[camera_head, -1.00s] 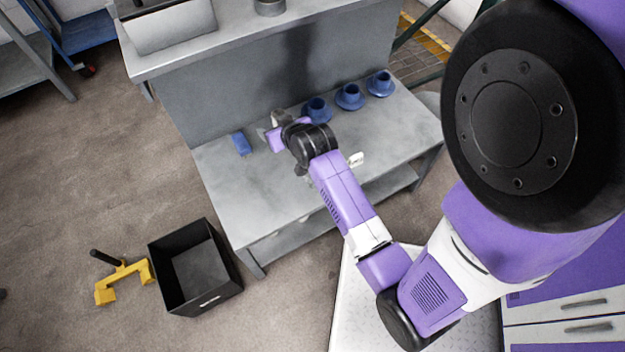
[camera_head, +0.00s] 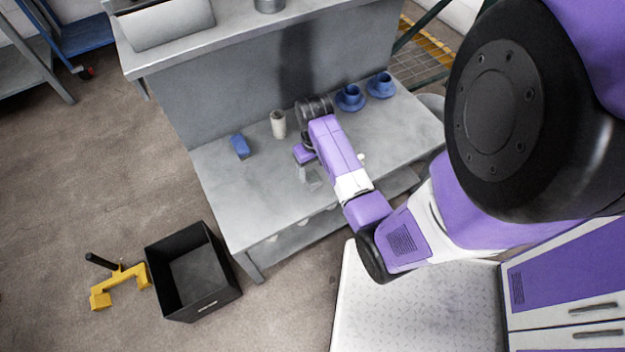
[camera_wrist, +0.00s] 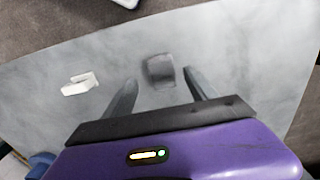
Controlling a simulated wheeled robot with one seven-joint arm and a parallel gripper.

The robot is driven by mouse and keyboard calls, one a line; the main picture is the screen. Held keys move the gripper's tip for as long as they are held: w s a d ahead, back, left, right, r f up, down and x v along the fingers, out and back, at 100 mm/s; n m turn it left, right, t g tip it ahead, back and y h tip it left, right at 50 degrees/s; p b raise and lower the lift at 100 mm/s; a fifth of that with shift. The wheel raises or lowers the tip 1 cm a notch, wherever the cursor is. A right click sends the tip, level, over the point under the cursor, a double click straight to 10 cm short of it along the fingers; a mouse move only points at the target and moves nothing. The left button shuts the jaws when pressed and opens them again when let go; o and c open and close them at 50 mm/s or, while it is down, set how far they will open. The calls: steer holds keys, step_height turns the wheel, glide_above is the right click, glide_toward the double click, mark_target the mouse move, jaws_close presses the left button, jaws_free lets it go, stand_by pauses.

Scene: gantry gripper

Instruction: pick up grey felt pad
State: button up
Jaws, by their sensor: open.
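A dark grey pad (camera_wrist: 160,71), small and squarish, lies flat on the grey workbench (camera_head: 232,190). In the wrist view it is just beyond and between the fingertips of my gripper (camera_wrist: 160,79), which is open and empty. The pad appears apart from both fingers. In the head view my gripper (camera_head: 309,172) hangs over the middle of the bench top, and I cannot make out the pad there behind my arm.
A white piece (camera_wrist: 80,83) lies left of the pad in the wrist view. A blue block (camera_head: 240,146), a cream cylinder (camera_head: 278,124) and blue cups on saucers (camera_head: 350,97) stand on the bench. A black crate (camera_head: 193,312) and yellow tool (camera_head: 121,286) are on the floor.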

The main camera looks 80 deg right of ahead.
mark_target(313, 177)
steer(key=f, duration=0.1)
steer(key=f+b, duration=0.1)
steer(key=f, duration=0.2)
steer(key=shift+w+f, duration=0.25)
steer(key=shift+f, duration=0.05)
jaws_close()
step_height(313, 177, up, 20)
steer(key=p, duration=0.6)
